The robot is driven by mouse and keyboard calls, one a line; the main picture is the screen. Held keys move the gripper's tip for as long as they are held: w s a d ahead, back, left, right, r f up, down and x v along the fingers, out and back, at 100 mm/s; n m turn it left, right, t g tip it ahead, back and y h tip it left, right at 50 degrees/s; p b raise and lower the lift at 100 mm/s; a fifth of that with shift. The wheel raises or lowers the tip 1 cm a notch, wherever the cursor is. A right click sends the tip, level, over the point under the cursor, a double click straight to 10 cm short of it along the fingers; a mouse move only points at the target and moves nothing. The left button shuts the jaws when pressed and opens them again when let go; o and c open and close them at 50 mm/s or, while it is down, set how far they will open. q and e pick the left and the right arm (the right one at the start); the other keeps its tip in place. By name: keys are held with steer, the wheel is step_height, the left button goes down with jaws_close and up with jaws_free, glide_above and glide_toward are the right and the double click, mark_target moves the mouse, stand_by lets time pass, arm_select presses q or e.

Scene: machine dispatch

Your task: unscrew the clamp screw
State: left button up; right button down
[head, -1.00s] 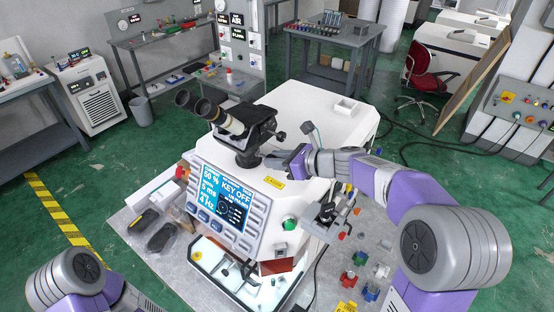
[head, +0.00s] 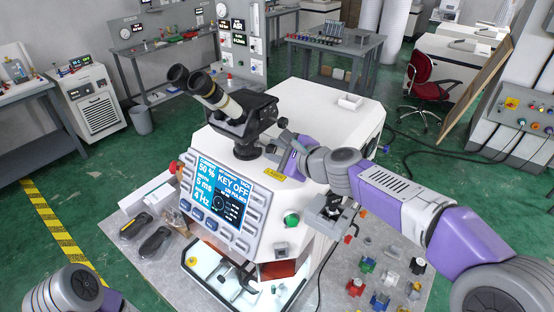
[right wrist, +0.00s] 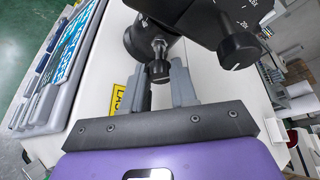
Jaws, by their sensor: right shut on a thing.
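The clamp screw (right wrist: 158,68), a dark knob on a bright metal shank, sticks out of the round collar under the microscope head (head: 240,112). It shows in the right wrist view; in the head view my gripper hides it. My right gripper (head: 279,146) is at the collar, on its right side. In the right wrist view its two grey fingers (right wrist: 162,76) stand on either side of the screw's knob and are shut on it. My left arm shows only in part at the bottom left of the head view; its gripper is out of view.
A larger black knob (right wrist: 238,50) sits close beside the right finger. The white machine (head: 330,115) carries the microscope and a display panel (head: 218,190) reading KEY OFF. A small white tray (head: 350,101) stands on its top. Coloured parts (head: 368,265) lie at lower right.

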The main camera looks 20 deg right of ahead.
steer(key=shift+f+n+t+h+b, duration=0.1)
steer(key=shift+n+t+h+b, duration=0.25)
steer(key=shift+n+b, duration=0.45)
steer(key=c, duration=0.9)
jaws_free()
steer(key=shift+o, duration=0.2)
steer(key=shift+s, duration=0.1)
